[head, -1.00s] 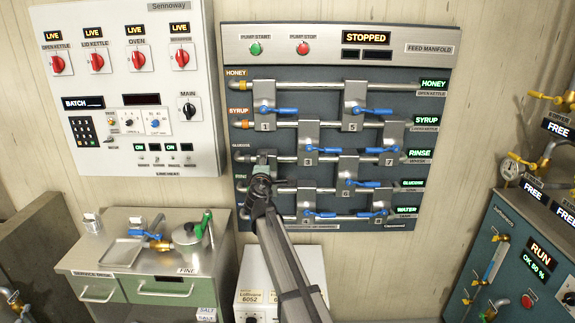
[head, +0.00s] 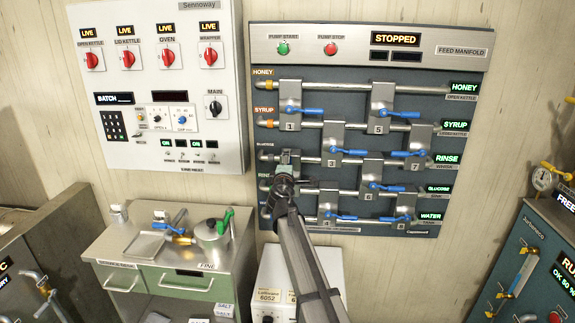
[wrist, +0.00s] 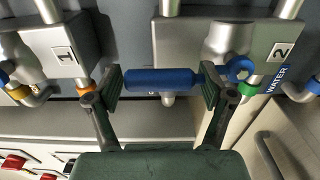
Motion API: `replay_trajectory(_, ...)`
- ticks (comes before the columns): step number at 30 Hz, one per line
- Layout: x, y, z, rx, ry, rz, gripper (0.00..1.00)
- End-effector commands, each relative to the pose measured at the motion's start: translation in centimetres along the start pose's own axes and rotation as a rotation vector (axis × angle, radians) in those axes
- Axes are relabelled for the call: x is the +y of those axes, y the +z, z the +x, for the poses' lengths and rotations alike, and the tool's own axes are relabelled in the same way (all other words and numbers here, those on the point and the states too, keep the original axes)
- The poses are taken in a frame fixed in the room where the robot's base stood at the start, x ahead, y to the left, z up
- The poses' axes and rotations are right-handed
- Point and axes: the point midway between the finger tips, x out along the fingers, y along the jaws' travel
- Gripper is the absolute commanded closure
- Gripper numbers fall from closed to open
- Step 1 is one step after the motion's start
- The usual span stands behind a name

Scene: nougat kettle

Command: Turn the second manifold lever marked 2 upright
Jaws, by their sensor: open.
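In the wrist view, the blue lever (wrist: 158,80) extends left from its round hub (wrist: 238,69) beside the plate marked 2 (wrist: 281,50). My gripper (wrist: 162,86) is open, with one finger beyond the lever's free end and the other near the hub. The lever lies between the fingers; contact cannot be told. In the head view, my gripper (head: 285,164) is in front of the left side of the feed manifold (head: 465,85), below the plate marked 1 (head: 290,126). It hides lever 2 there.
Other blue levers, such as lever 1 (head: 306,111) and lever 3 (head: 345,152), lie about horizontal close to my gripper. A switch panel (head: 225,70) is to the left. A service desk (head: 130,255) with a lidded pot (head: 212,232) stands below. The manifold display reads STOPPED.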

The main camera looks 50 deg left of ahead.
Motion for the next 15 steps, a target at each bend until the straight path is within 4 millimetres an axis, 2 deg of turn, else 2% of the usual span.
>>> replay_trajectory(8, 0.0, 0.1, -3.2, 0.001, 0.0, 0.0, 0.19)
replay_trajectory(15, 0.0, 0.1, -7.9, 0.001, 0.001, 0.0, 0.19)
